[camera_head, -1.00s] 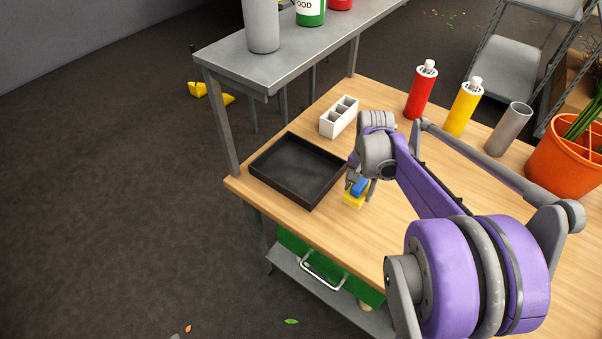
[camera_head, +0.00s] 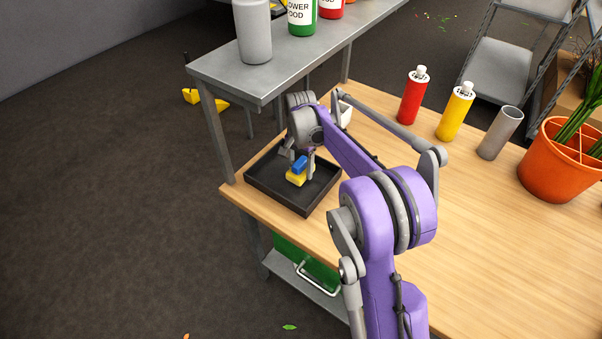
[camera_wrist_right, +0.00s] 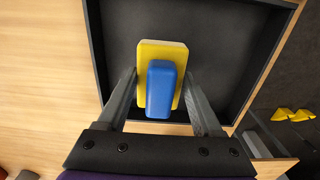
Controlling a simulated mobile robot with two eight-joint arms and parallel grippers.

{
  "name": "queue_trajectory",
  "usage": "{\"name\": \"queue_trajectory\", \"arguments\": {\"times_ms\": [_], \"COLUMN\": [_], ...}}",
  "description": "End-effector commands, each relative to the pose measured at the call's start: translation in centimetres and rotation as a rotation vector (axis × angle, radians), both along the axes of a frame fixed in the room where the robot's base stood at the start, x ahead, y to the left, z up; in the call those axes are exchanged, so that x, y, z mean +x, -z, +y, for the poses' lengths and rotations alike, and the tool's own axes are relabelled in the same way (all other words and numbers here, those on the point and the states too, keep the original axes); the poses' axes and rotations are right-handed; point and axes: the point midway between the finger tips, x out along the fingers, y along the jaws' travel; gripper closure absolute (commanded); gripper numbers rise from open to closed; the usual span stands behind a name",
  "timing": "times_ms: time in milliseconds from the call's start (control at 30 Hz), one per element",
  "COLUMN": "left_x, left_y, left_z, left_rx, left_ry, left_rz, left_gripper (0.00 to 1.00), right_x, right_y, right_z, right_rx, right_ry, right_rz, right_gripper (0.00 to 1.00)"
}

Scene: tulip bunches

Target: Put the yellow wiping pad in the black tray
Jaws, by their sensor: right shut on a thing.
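The yellow wiping pad (camera_head: 295,180) has a blue grip block on top. It is over the black tray (camera_head: 262,187), inside its outline in the head view. My right gripper (camera_head: 302,168) is shut on the pad by its blue block. In the right wrist view the pad (camera_wrist_right: 150,55) lies between the two fingers of the gripper (camera_wrist_right: 164,100), with the black tray (camera_wrist_right: 215,30) beneath it. I cannot tell whether the pad touches the tray floor. My left gripper is not in view.
A grey metal shelf (camera_head: 225,70) with several containers stands behind the tray. A white divided holder (camera_head: 345,112) is partly hidden by my arm. A red bottle (camera_head: 413,97), yellow bottle (camera_head: 456,112), grey cylinder (camera_head: 500,133) and orange pot (camera_head: 556,165) stand to the right.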

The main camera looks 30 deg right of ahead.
Motion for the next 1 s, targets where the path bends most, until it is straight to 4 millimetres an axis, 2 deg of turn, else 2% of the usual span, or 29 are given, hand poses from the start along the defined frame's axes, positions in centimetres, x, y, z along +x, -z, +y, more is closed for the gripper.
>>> {"name": "queue_trajectory", "arguments": {"times_ms": [33,167,567,600,733,1000], "left_x": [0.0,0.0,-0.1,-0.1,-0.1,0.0], "left_y": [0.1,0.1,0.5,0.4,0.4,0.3], "left_z": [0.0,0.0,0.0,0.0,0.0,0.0], "left_rx": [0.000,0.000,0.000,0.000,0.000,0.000], "left_ry": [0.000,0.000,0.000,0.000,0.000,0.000], "left_rz": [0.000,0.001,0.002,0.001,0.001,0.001], "left_gripper": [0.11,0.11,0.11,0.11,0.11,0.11], "right_x": [-0.1,-0.1,-0.1,-0.1,-0.1,-0.1], "right_y": [1.1,2.8,3.5,3.4,3.3,3.2], "right_z": [-0.1,-0.1,-0.1,-0.1,-0.1,-0.1], "right_rx": [0.000,0.000,0.000,0.000,0.000,0.000], "right_ry": [0.001,0.000,0.000,0.000,0.000,0.000], "right_rz": [0.001,0.000,0.001,0.001,0.000,0.000], "right_gripper": [0.95,0.95,0.95,0.25,0.03,0.03]}}
